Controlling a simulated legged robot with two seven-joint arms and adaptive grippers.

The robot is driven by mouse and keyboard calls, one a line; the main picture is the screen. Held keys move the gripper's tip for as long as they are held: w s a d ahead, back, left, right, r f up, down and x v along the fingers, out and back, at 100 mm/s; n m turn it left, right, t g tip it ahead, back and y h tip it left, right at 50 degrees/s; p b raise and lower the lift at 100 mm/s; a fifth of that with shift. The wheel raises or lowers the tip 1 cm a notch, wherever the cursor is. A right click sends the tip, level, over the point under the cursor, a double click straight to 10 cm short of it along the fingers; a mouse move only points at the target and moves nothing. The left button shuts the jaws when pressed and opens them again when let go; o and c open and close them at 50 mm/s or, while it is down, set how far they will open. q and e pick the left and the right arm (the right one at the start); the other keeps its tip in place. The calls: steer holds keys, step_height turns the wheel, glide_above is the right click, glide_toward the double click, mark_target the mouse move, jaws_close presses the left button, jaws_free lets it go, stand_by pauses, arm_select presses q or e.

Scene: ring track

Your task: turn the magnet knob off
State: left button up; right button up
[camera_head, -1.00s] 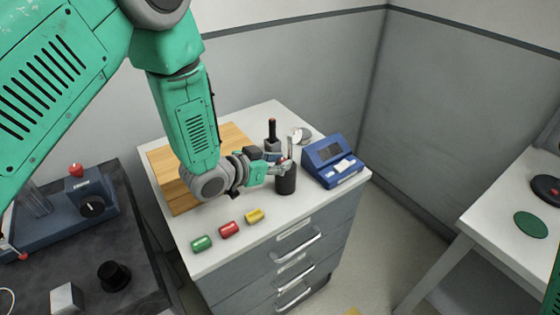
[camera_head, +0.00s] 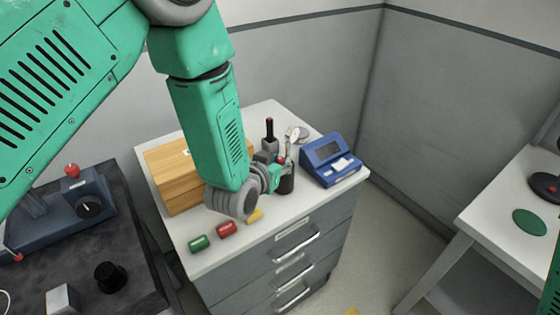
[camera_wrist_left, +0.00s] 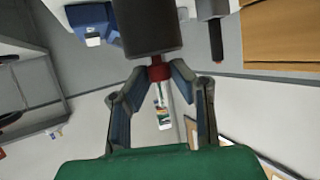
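The black round dial (camera_head: 89,207), which looks like the magnet knob, sits on the front of a blue-grey device (camera_head: 35,230) at the left; its label is too small to read. My left gripper (camera_head: 284,166) is far to its right, over the white cabinet top by a dark cup (camera_head: 287,184). In the left wrist view my left gripper (camera_wrist_left: 158,72) has its fingers apart, either side of a slim white and red item (camera_wrist_left: 163,105) at the dark cup (camera_wrist_left: 150,25); contact cannot be told. My right gripper is out of view.
A wooden box (camera_head: 177,188) stands behind my left arm. Green (camera_head: 198,243), red (camera_head: 226,229) and partly hidden yellow (camera_head: 255,215) cylinders lie along the front. A blue instrument (camera_head: 332,162) is at the right. A loose black knob (camera_head: 110,276) sits on the dark bench.

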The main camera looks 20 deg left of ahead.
arm_select(q)
steer(key=o, duration=0.3)
steer(key=shift+s, duration=0.15)
steer(key=v, duration=1.1)
steer(key=shift+s+r, duration=0.2)
steer(key=shift+s, duration=0.1)
steer(key=shift+a, duration=0.1)
